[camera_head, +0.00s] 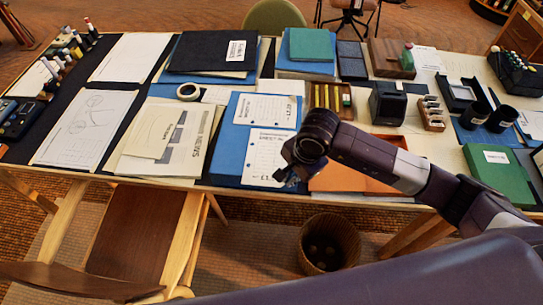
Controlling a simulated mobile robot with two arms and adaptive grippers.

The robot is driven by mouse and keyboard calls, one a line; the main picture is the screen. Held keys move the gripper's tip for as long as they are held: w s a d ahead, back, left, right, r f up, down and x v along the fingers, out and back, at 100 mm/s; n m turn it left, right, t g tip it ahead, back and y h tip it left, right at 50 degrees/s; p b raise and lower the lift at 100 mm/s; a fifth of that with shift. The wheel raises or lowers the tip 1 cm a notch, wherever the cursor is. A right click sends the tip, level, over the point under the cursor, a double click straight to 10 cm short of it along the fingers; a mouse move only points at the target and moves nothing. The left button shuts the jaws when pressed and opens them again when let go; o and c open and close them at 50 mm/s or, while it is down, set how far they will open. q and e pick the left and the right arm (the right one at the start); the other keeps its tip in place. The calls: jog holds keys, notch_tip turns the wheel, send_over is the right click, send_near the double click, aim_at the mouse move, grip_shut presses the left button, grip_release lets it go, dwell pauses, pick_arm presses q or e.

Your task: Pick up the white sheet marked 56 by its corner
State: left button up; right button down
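Two white printed sheets lie on a blue folder (228,159) near the middle of the table: an upper sheet (266,109) and a lower sheet (263,152). Their print is too small for me to read a 56 on either. My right arm reaches in from the right over the table. Its gripper (285,177) is small and dark, at the lower right corner of the lower sheet, and hides part of that corner. I cannot tell whether it touches the paper or how far its fingers are apart. My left gripper is out of view.
An orange folder (345,180) lies under my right forearm. A newspaper (190,150) and a tape roll (188,91) lie to the left. A wooden pencil tray (331,97) and black box (388,103) stand behind the arm. A chair (140,235) and wastebasket (328,243) stand in front.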

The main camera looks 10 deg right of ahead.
jog(key=w+p+v, duration=0.1)
jog(key=p+v, duration=0.2)
jog(key=v, duration=0.4)
jog(key=shift+w+a+r, duration=0.15)
jog(key=shift+a+r, duration=0.1)
jog(key=shift+a, duration=0.1)
dwell(0.5)
jog(key=shift+d, duration=0.1)
dwell(0.3)
